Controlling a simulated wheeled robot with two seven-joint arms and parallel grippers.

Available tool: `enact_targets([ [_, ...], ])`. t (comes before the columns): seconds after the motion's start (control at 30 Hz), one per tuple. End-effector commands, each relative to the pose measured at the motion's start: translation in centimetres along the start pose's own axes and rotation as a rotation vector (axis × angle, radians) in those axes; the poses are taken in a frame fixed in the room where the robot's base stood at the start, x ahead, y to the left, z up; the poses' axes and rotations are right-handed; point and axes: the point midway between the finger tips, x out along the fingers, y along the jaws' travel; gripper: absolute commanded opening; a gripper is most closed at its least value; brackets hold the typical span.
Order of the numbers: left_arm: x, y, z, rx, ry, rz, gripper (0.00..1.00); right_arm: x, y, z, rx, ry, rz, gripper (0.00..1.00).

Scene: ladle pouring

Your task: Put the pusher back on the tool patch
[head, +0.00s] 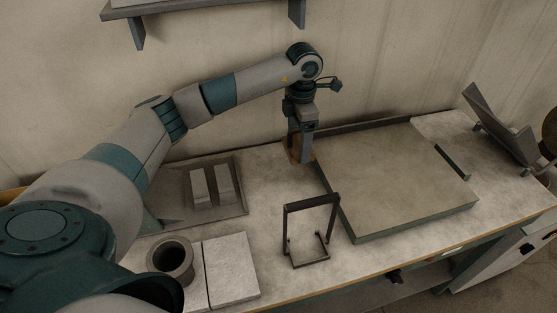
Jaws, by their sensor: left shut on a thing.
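My left gripper (301,127) points down at the back middle of the bench, left of the large slab. It is shut on the pusher (300,150), a dark grey upright piece mostly hidden by the fingers. A small brown patch (291,157) shows at the pusher's lower end; it may be the tool patch. I cannot tell whether the pusher touches it. My right gripper is out of view.
A large flat slab (400,180) fills the bench's right half. A dark wire stand (312,204) is in front. A tray (235,208) with two blocks, a round pot (171,257) and a pale plate (230,268) are left. A shelf (165,8) hangs above.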

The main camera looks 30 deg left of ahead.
Motion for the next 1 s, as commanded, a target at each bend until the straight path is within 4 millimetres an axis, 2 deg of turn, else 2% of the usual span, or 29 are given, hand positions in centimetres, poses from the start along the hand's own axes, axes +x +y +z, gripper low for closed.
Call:
enact_targets([
  [0.03,0.2,0.1,-1.2,-0.002,0.003,-0.001,0.48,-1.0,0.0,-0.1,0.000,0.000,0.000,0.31],
  [0.1,1.0,0.2,-2.5,-0.003,0.003,0.000,0.48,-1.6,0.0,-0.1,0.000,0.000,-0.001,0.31],
  [0.33,3.0,0.4,-5.4,-0.001,0.000,0.000,0.48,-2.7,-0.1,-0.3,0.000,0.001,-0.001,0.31],
  [0.8,3.6,0.4,-5.8,0.000,0.000,0.000,0.48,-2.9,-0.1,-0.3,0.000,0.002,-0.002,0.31],
  [1.0,5.4,0.4,-5.9,0.000,0.001,-0.002,0.48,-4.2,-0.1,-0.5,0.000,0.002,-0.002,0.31],
])
